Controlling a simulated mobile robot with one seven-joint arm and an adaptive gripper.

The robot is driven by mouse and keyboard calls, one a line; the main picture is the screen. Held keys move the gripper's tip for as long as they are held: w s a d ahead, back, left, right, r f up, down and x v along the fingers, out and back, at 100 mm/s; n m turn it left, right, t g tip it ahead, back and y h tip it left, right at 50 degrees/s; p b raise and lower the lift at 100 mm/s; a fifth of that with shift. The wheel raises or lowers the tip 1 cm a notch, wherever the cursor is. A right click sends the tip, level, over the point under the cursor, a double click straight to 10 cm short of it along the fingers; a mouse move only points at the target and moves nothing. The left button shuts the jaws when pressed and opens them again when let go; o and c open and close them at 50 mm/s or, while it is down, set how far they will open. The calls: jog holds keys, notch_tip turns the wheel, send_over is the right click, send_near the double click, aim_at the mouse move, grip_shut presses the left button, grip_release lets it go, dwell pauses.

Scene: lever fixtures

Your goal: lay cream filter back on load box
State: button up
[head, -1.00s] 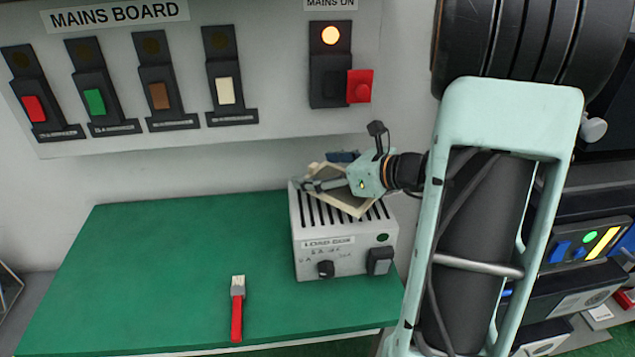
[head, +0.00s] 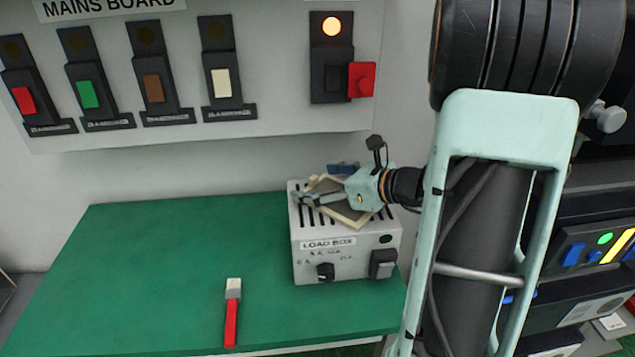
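The cream filter (head: 357,220) is a flat square cream frame with a grey middle, seen at the top of the load box in the head view. It is turned askew to the box, and its underside contact is hard to tell. The load box (head: 347,263) is a light grey slotted-top box with a knob and a dark switch on its front. My gripper (head: 308,198) reaches in from the right, its fingers across the filter's upper left part. The filter has moved with it, so it appears shut on the filter; the fingers partly hide the frame.
The green bench top (head: 160,260) is mostly clear. A red-handled brush (head: 232,315) lies at its front. A blue item (head: 343,168) is behind the filter. The mains board (head: 200,125) with several switches hangs above. My arm fills the right side.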

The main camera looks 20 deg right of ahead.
jog(key=shift+o, duration=0.9)
jog(key=shift+r, duration=0.1)
jog(key=shift+s+d+r, duration=0.1)
jog(key=shift+r, duration=0.1)
notch_tip(320, 180, up, 4)
send_over(342, 212)
jog(key=d, duration=0.4)
jog(key=shift+r+p, duration=0.2)
jog(key=shift+p, duration=0.15)
